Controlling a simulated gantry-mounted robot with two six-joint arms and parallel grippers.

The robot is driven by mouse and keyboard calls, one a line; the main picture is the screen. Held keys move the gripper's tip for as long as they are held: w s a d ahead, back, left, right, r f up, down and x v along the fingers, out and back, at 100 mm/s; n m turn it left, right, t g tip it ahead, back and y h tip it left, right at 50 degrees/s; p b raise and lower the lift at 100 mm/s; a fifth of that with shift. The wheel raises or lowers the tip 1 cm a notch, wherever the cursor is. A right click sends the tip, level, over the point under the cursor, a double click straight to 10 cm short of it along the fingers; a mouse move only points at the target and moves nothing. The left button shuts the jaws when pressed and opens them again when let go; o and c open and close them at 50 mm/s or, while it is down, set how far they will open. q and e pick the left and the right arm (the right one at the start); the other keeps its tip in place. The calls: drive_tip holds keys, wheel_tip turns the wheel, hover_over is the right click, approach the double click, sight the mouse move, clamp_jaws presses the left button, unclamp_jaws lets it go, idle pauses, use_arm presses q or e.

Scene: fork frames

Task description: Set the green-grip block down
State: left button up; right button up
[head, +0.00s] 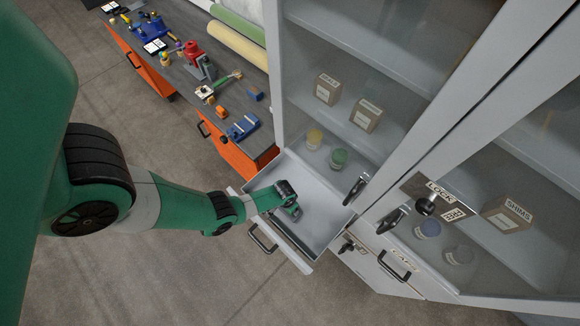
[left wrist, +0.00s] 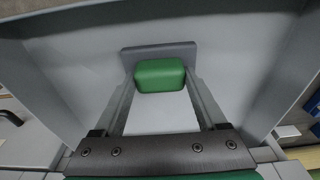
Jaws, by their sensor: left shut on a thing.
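The green-grip block shows in the left wrist view as a rounded green grip (left wrist: 160,75) on a grey slab (left wrist: 160,50). My left gripper (left wrist: 160,84) is shut on the green grip, with a finger at each side of it. In the head view my left gripper (head: 292,208) reaches from the left into an open, light grey drawer (head: 325,222) under the glass cabinet. The block is mostly hidden there by the gripper. I cannot tell whether it touches the drawer floor. My right gripper is not in view.
The drawer's walls stand close around the gripper, and its floor looks otherwise bare. The cabinet (head: 277,75) with boxes and jars rises behind. A workbench (head: 185,75) with tools and an orange-fronted drawer (head: 222,145) stands at the upper left.

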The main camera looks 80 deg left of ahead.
use_arm(q)
drive_tip(key=shift+d+f, duration=0.15)
drive_tip(key=shift+f, duration=0.6)
drive_tip(key=shift+r, duration=0.2)
drive_tip(key=shift+f, duration=0.1)
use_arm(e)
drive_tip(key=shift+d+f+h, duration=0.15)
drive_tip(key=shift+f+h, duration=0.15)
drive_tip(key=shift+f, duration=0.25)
use_arm(q)
drive_tip(key=o, duration=1.6)
drive_tip(key=shift+c, duration=0.2)
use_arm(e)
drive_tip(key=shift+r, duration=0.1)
